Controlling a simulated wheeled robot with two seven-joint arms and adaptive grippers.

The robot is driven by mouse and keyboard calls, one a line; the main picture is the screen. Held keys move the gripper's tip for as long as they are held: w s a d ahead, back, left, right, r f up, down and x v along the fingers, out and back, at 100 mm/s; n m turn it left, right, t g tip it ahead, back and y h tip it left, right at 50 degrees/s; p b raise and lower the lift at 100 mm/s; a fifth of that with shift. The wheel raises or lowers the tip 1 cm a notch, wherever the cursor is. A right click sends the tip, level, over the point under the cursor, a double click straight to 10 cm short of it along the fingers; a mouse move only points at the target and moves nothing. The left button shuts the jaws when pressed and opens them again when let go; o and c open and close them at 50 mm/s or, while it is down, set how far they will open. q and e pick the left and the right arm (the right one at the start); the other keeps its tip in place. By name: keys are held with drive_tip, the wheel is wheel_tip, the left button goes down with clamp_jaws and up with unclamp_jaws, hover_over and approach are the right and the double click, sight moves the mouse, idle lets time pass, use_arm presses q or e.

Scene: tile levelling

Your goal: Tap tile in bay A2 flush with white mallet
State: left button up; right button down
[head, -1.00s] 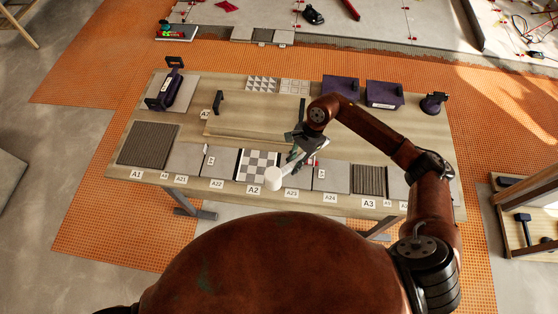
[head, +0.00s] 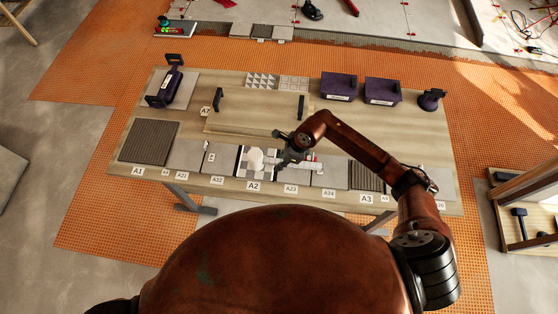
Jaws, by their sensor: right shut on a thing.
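The checkered tile (head: 244,171) sits in bay A2, behind the A2 label (head: 254,187) at the table's front edge. The white mallet (head: 255,158) has its head over the middle of this tile and hides part of it. I cannot tell whether the head touches the tile. My right gripper (head: 282,157) is shut on the mallet's handle, just right of the tile. The handle is mostly hidden by the gripper. My left gripper is not in view.
Plain grey tiles (head: 186,156) flank bay A2, and ribbed tiles (head: 149,142) lie further out in the row. A raised wooden board with black handles (head: 218,100) lies behind the row. Purple boxes (head: 339,87) stand at the back right.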

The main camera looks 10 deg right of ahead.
sight(276, 173)
wheel_tip(276, 173, down, 5)
drive_tip(key=shift+r+b, duration=0.1)
drive_tip(key=shift+b, duration=1.1)
wheel_tip(276, 173, up, 5)
drive_tip(key=p, duration=0.3)
drive_tip(key=shift+f, duration=0.2)
wheel_tip(276, 173, down, 6)
drive_tip(key=b, duration=0.5)
drive_tip(key=shift+f, duration=0.1)
drive_tip(key=shift+r+p, duration=0.4)
drive_tip(key=shift+r, duration=0.05)
wheel_tip(276, 173, up, 5)
drive_tip(key=p, duration=0.3)
drive_tip(key=shift+r, duration=0.15)
